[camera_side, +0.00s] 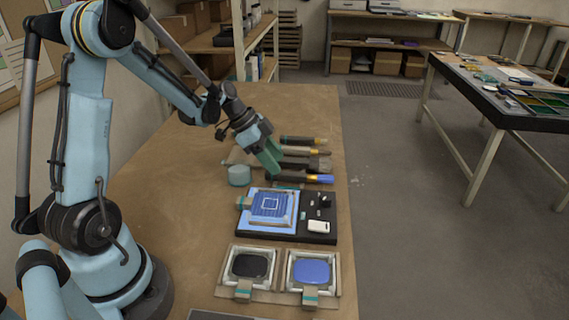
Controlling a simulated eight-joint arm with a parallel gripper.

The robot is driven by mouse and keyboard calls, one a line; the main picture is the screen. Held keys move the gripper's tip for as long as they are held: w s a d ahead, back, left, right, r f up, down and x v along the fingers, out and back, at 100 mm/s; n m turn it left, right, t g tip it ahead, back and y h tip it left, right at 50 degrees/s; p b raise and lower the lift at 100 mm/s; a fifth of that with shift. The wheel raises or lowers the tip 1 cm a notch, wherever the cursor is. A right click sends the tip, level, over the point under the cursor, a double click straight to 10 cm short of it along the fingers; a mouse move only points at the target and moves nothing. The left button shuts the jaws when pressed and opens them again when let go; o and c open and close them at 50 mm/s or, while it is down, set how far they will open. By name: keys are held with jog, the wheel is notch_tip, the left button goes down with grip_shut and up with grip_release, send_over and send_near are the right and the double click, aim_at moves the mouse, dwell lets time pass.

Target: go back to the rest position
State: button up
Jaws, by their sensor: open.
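My gripper (272,163) hangs at the end of my arm, low over the table, with green fingers pointing down. It is beside the left ends of several brushes (308,164) that lie in a row, and just right of a small teal round container (239,176). Nothing shows held in it. The gap between the fingers is hard to see from this side, and I cannot tell if the fingers touch a brush.
A black board (318,238) holds a blue patterned glass pane (271,207) and small parts. In front are two framed trays, one black (250,266) and one blue (311,271). Shelving (243,45) stands behind. The brown table (190,160) is bare near my base.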

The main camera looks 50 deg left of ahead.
jog(key=v, duration=0.8)
jog(key=s+d+r+n+t+y, duration=0.1)
jog(key=s+d+n+y, duration=0.1)
jog(key=s+d+n, duration=0.2)
jog(key=s+d+r+n+t+y, duration=0.1)
jog(key=s+d+n, duration=0.3)
jog(key=d, duration=0.7)
jog(key=shift+s+r+n+y, duration=0.35)
jog(key=shift+n+y, duration=0.15)
jog(key=shift+y, duration=0.4)
